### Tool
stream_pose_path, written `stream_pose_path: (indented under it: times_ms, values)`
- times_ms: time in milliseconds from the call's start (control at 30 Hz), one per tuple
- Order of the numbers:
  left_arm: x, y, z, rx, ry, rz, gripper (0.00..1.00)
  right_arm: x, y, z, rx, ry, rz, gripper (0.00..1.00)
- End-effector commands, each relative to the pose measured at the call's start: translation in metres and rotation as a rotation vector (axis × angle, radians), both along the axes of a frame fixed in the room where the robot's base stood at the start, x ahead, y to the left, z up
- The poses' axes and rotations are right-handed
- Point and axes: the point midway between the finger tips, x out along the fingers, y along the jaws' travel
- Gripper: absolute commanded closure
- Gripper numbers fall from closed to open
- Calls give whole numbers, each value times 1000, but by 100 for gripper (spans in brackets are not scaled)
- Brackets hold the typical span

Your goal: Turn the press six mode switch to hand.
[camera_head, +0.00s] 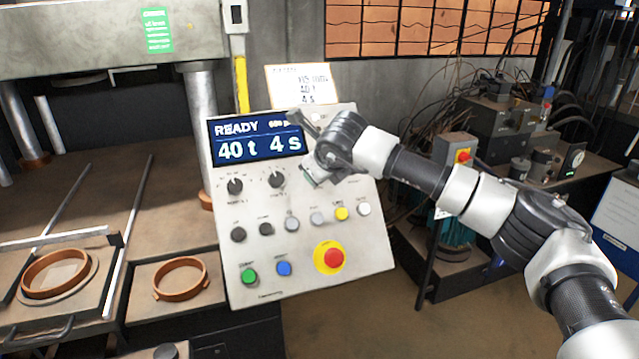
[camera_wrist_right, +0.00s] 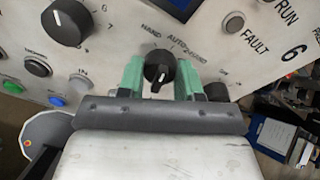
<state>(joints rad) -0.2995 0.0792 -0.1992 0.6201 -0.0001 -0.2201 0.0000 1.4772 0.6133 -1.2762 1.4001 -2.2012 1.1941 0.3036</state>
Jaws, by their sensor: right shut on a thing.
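The press control panel (camera_head: 300,225) is a tilted grey plate in the head view. In the right wrist view, the mode switch (camera_wrist_right: 159,68) is a black knob with a white pointer mark on its lower part. The words HAND, AUTO and 2-HAND are printed above it and to its upper right. The green fingers of my right gripper (camera_wrist_right: 160,78) stand on either side of the knob, shut on it. In the head view my right gripper (camera_head: 314,172) is at the panel's right side and hides the switch. My left gripper is not in view.
A lit display (camera_head: 257,139) reads READY, 40 t and 4 s. Two dial knobs (camera_head: 235,186), several buttons and a red emergency stop (camera_head: 333,258) sit left of and below my gripper. Machinery with cables (camera_head: 497,110) stands behind at right; copper-coloured rings (camera_head: 181,279) lie at left.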

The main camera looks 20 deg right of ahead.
Motion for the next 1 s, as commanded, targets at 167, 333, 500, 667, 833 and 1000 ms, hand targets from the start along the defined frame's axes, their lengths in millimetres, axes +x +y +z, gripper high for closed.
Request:
stream_pose_path:
  times_ms: [167,333,500,667,833,1000]
  values:
    - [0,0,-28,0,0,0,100,1,1,-4,-116,-9,100,89]
    - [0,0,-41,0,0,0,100,0,1,-2,-221,-13,188,89]
    - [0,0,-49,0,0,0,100,1,1,-1,-308,-15,261,89]
    - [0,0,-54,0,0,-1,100,1,1,0,-365,-16,309,89]
    - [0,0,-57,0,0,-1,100,1,1,1,-399,-17,338,89]
    - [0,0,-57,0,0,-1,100,0,1,1,-412,-17,349,89]
